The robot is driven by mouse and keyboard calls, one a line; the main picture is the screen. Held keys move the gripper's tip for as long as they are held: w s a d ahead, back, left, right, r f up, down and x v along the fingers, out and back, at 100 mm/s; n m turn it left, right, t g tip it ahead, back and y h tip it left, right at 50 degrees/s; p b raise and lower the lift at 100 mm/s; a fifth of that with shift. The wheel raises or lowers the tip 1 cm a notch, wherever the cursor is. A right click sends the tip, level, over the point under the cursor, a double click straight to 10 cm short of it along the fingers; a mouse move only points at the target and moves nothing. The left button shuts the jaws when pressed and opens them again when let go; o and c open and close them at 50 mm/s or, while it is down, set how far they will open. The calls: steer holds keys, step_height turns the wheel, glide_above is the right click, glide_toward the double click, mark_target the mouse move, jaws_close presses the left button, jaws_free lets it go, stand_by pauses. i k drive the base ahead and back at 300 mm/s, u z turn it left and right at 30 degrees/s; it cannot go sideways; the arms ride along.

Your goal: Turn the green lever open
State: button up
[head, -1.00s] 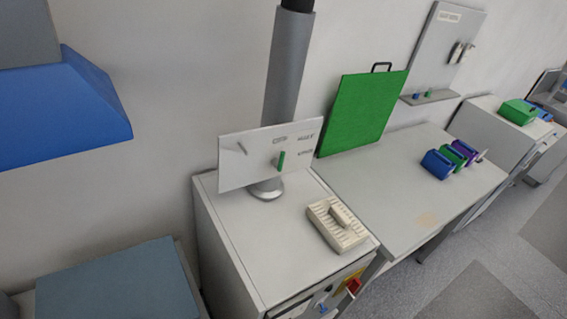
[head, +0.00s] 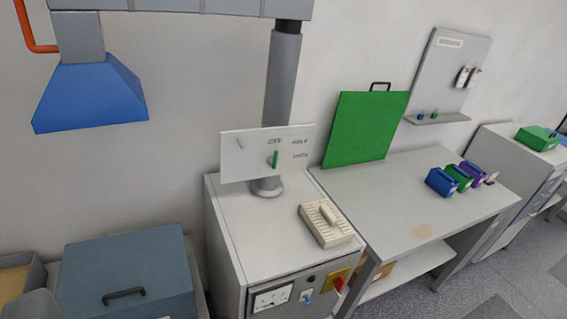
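The green lever (head: 275,159) is a small upright handle on a white panel (head: 240,158). The panel is fixed to a grey vertical pipe (head: 281,85) above a grey cabinet. Printed labels stand above and to the right of the lever, too small to read surely. A second, thin grey mark or handle sits at the panel's upper left. My gripper does not show in this view.
A cream slotted block (head: 326,224) lies on the cabinet top (head: 252,214). A blue hood (head: 90,95) hangs at the left above a blue-grey box (head: 125,283). At the right, a table (head: 392,190) holds blue, green and purple blocks and a green board (head: 366,128).

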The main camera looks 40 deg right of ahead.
mark_target(272, 161)
steer(key=z, duration=0.4)
steer(key=i, duration=1.1)
steer(key=u, duration=0.1)
